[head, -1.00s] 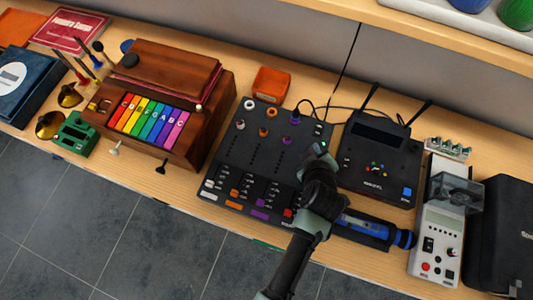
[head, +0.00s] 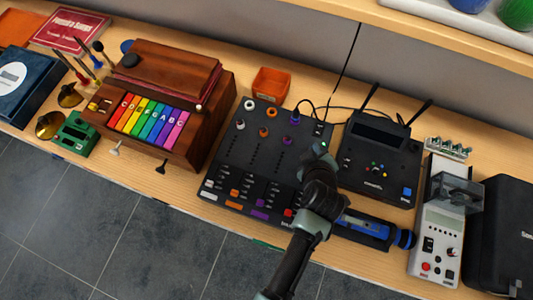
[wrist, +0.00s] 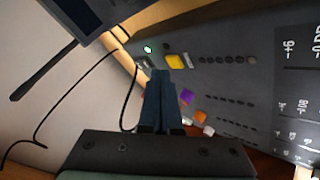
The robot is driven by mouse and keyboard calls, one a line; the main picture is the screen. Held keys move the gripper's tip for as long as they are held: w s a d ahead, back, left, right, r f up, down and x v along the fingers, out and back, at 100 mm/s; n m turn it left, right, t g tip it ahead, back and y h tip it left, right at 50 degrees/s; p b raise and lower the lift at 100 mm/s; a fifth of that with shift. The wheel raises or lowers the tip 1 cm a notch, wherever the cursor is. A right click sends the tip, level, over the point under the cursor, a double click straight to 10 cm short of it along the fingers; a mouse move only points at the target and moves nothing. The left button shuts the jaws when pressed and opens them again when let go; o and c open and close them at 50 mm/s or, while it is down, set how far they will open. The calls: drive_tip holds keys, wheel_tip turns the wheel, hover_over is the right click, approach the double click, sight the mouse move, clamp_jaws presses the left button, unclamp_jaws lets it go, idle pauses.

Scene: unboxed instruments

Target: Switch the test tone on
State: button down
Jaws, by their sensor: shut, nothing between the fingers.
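The black mixer panel (head: 238,160) lies on the bench, with rows of knobs and coloured buttons. My gripper (head: 318,150) is over its right edge, and the arm hides part of that side. In the wrist view my gripper (wrist: 160,73) is shut and empty, its tips pointing at the panel (wrist: 225,45). A lit green light (wrist: 147,49) and a yellow button (wrist: 175,61) are just past the tips. I cannot tell whether the tips touch the panel, nor which control is the test tone switch.
A black router-like box (head: 385,150) with two antennas stands right of the mixer. A blue torch-like tool (head: 368,228) lies in front of it. An orange bin (head: 271,84) is behind, and a wooden keyboard box (head: 205,125) is left. Cables run behind the mixer.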

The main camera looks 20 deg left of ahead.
drive_tip(key=shift+f, duration=0.15)
drive_tip(key=shift+f+b, duration=0.3)
drive_tip(key=shift+b, duration=0.15)
drive_tip(key=shift+f, duration=0.15)
idle(0.5)
drive_tip(key=shift+r+p, duration=0.4)
drive_tip(key=shift+r, duration=0.25)
wheel_tip(320, 180, up, 6)
drive_tip(key=p, duration=0.5)
drive_tip(key=shift+f, duration=0.1)
idle(0.6)
